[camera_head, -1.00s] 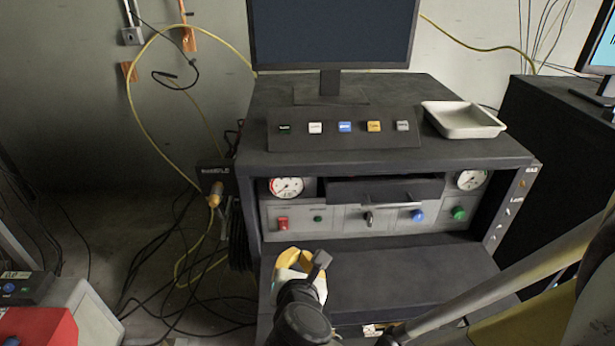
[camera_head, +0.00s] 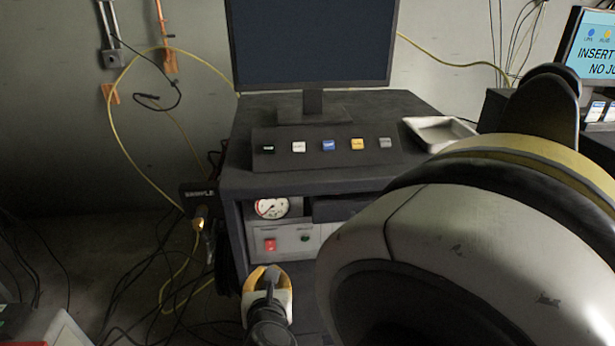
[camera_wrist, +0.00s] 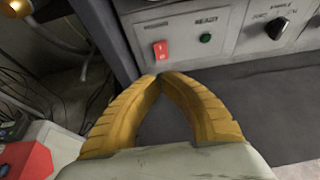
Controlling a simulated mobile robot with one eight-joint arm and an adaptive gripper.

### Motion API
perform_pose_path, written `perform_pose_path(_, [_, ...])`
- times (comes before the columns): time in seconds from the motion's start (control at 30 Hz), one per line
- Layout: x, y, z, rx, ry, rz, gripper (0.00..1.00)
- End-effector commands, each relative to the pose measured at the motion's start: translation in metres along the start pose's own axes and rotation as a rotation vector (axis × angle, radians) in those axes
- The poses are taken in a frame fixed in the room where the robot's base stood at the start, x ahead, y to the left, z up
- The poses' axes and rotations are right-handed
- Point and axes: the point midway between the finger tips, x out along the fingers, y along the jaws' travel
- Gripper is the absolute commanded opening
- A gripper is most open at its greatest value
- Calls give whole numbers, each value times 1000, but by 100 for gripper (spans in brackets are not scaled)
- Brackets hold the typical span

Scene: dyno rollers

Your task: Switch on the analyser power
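The analyser cabinet (camera_head: 228,200) is dark grey, with a light control panel under its top. A red rocker switch (camera_head: 270,244) sits at the panel's left end, and it also shows in the wrist view (camera_wrist: 160,49). A green READY light (camera_wrist: 205,38) is just right of it. My gripper (camera_head: 272,272) is low in front of the panel. In the wrist view its two yellow fingers (camera_wrist: 160,76) meet at the tips with nothing between them. The tips appear just below the red switch, apart from it. My arm hides the panel's right part in the head view.
A black ENABLE knob (camera_wrist: 277,27) is right of the light. A dial gauge (camera_head: 271,207) sits above the switch. A monitor (camera_head: 312,45), a strip of coloured buttons (camera_head: 328,160) and a white tray (camera_head: 437,132) stand on top. Cables hang at left.

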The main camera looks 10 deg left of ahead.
Motion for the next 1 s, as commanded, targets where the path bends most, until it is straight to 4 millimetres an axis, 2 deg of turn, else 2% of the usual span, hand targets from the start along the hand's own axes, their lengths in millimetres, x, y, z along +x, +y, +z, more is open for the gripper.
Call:
perform_pose_path(0.03, [13,-1,0,3,0,-2,0])
perform_pose_path(0.2, [49,-1,-2,2,0,-2,0])
perform_pose_path(0.4, [72,0,14,2,0,-1,0])
perform_pose_path(0.6, [81,0,21,2,-1,1,0])
perform_pose_path(1.0, [83,5,25,3,21,-1,0])
